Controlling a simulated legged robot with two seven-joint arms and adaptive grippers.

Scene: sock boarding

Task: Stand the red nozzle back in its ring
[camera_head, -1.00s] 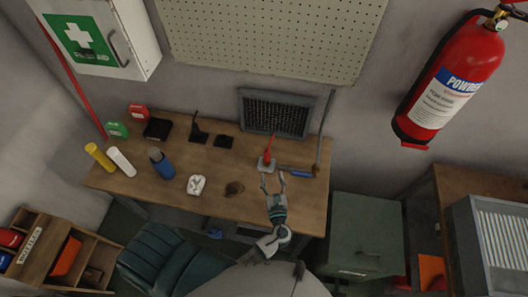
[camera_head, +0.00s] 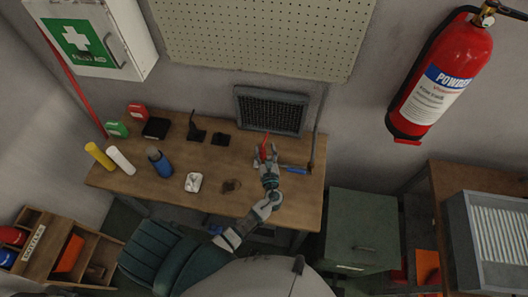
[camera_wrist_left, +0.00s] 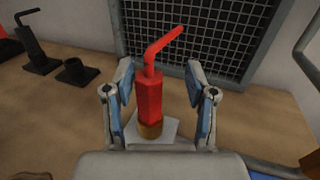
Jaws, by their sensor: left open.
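The red nozzle (camera_wrist_left: 150,92), with a bent thin tip and a brass-coloured lower end, stands upright on a small pale plate (camera_wrist_left: 170,130) in the left wrist view. In the head view the nozzle (camera_head: 264,150) shows at the right part of the bench, partly covered by my left gripper (camera_head: 266,157). My left gripper (camera_wrist_left: 160,95) is open, with one finger on each side of the nozzle and gaps visible. A short black ring-like holder (camera_wrist_left: 76,72) stands empty to the left, beside a black bent-tipped piece (camera_wrist_left: 38,48). My right gripper is out of view.
A blue-handled tool (camera_head: 294,170) lies just right of the nozzle. A mesh panel (camera_head: 270,112) stands behind it. A blue bottle (camera_head: 160,163), a white item (camera_head: 193,183) and a dark coiled item (camera_head: 231,186) are to the left on the wooden bench (camera_head: 125,183).

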